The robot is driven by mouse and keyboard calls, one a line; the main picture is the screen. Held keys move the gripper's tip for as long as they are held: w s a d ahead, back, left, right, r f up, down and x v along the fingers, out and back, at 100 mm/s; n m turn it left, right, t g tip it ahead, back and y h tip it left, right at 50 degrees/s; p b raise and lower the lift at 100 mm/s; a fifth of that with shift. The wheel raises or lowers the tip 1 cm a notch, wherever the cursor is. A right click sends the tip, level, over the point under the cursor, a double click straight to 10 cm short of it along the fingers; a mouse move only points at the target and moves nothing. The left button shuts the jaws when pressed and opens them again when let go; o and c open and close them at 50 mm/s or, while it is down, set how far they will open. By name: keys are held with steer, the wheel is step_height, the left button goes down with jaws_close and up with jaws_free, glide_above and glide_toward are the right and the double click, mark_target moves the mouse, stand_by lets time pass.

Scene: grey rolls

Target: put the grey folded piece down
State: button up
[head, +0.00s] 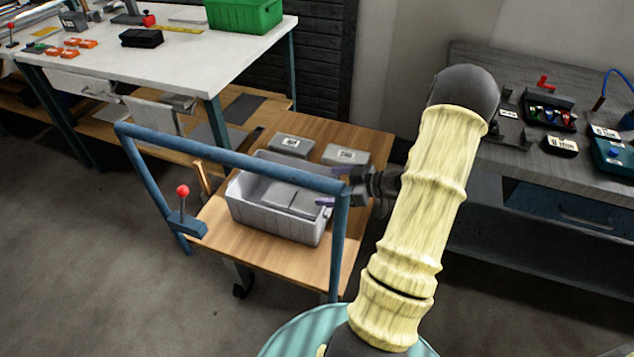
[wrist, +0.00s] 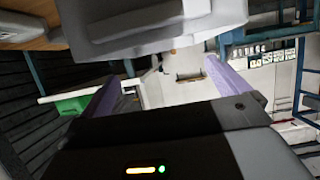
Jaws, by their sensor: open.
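A grey bin (head: 275,222) stands on the wooden top of a cart, and flat grey pieces (head: 290,198) lie inside it. I cannot tell which is the grey folded piece. My gripper (head: 333,187) is at the bin's right side, its purple fingers spread apart, reaching in from the right behind the cart's blue handle. In the wrist view, my gripper (wrist: 165,88) is open with nothing visible between the fingers.
Two grey boxes (head: 291,145) (head: 346,156) stand on the cart behind the bin. The blue handle (head: 235,160) crosses in front of the bin. A red-knobbed lever (head: 183,205) is at left. A white bench with a green crate (head: 245,15) is behind; a dark bench (head: 500,160) stands right.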

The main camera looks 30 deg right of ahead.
steer(key=shift+s+d+r, duration=0.3)
steer(key=shift+s+d, duration=0.1)
steer(key=shift+s, duration=0.15)
